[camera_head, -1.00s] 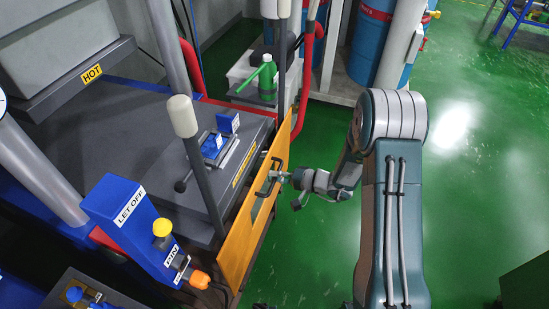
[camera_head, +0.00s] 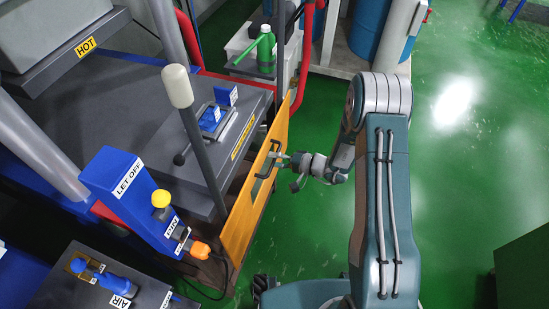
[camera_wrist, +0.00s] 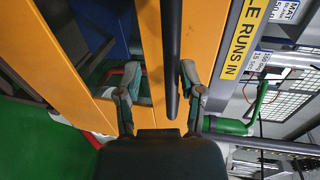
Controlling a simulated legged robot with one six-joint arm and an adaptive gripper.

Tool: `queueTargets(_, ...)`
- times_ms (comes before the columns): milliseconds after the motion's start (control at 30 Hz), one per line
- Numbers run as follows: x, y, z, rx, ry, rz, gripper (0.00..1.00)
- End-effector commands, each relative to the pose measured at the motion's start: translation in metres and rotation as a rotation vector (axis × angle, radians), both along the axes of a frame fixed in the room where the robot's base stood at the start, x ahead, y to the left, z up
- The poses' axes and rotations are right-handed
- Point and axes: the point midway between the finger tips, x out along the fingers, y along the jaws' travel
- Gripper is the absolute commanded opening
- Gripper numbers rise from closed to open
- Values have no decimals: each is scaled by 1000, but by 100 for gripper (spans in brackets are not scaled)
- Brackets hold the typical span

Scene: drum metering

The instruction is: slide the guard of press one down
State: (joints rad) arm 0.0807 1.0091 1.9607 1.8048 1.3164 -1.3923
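The guard (camera_head: 240,232) is an upright orange panel on the front of the press, low beside the dark press bed. A black bar handle (camera_head: 266,165) stands out from its face. My gripper (camera_head: 281,159) is at this handle, coming from the right. In the wrist view the orange guard (camera_wrist: 205,38) fills the middle, and the black handle (camera_wrist: 171,45) runs between the two fingers of my gripper (camera_wrist: 158,72). The fingers are apart. The right finger is close to the bar, and a gap shows between the bar and the left finger. Whether either finger touches is unclear.
A LET OFF box (camera_head: 133,205) with a yellow button and an orange knob stands at the guard's near end. A grey post with a pale cap (camera_head: 177,88) rises beside the guard. A green can (camera_head: 266,52) stands behind. Green floor is open on the right.

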Motion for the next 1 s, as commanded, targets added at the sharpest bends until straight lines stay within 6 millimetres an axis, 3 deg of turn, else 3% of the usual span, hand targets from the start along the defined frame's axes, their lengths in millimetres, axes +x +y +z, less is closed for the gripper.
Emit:
queueTargets(333, -3, -7, 5, 2, -6, 3, 51)
queueTargets(800, -32, -91, 22, 2, -3, -2, 51)
queueTargets(1000, -38, -109, 25, 1, -3, 0, 51)
